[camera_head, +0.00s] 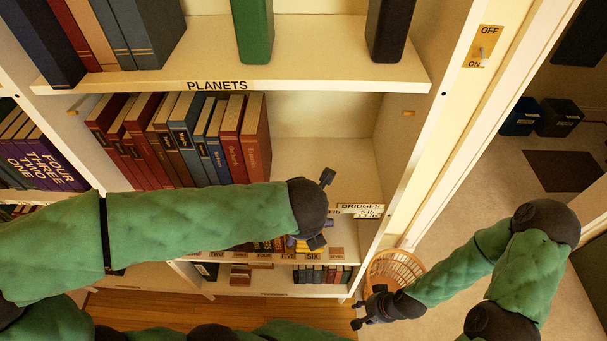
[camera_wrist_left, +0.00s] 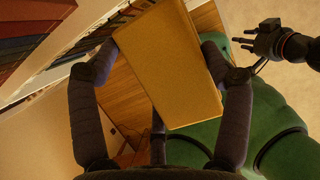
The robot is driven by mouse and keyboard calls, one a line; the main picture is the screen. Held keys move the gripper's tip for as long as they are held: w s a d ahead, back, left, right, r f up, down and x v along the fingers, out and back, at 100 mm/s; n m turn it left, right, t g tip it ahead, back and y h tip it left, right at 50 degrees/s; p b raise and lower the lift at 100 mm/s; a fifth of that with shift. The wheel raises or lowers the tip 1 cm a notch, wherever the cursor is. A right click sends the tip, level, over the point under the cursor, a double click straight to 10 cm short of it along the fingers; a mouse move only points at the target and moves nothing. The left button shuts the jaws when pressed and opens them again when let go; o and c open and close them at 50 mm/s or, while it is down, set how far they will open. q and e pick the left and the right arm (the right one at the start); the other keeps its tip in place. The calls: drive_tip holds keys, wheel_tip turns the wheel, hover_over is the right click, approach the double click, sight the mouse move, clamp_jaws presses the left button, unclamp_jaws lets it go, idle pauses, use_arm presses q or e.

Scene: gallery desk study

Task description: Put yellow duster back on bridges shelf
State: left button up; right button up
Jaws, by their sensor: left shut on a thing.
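The yellow duster (camera_wrist_left: 170,65) is a flat yellow block. It fills the space between the fingers of my left gripper (camera_wrist_left: 163,48), which is shut on it. In the head view my left gripper (camera_head: 322,210) reaches from the left to just beside the BRIDGES label (camera_head: 360,207) on the bookcase's shelf edge. It hides most of what lies below it; a small yellow patch shows under it. My right gripper (camera_head: 361,312) is low, by the wicker basket, with fingers apart and empty. It also shows in the left wrist view (camera_wrist_left: 246,40).
Books (camera_head: 185,140) fill the left of the shelf below the PLANETS label (camera_head: 217,86); its right part is bare. Numbered labels line a lower shelf. The wicker basket (camera_head: 396,266) stands right of the bookcase, near the white door frame (camera_head: 452,125).

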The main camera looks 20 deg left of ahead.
use_arm(q)
drive_tip(key=w+a+f, duration=0.1)
drive_tip(key=w, duration=0.5)
drive_tip(key=w+a+f+b, duration=0.1)
drive_tip(key=w+a, duration=0.1)
drive_tip(key=w, duration=0.4)
drive_tip(key=w+a, duration=0.2)
drive_tip(key=w, duration=0.4)
drive_tip(key=shift+f+b, duration=0.3)
drive_tip(key=shift+f, duration=0.1)
wheel_tip(320, 180, down, 4)
drive_tip(key=shift+r+b, duration=0.1)
drive_tip(key=shift+b, duration=0.5)
drive_tip(key=shift+w+a+f, duration=0.1)
drive_tip(key=shift+w+f, duration=0.1)
drive_tip(key=shift+f, duration=0.1)
drive_tip(key=o, duration=1.1)
drive_tip(key=shift+f, duration=0.1)
drive_tip(key=shift+c, duration=0.2)
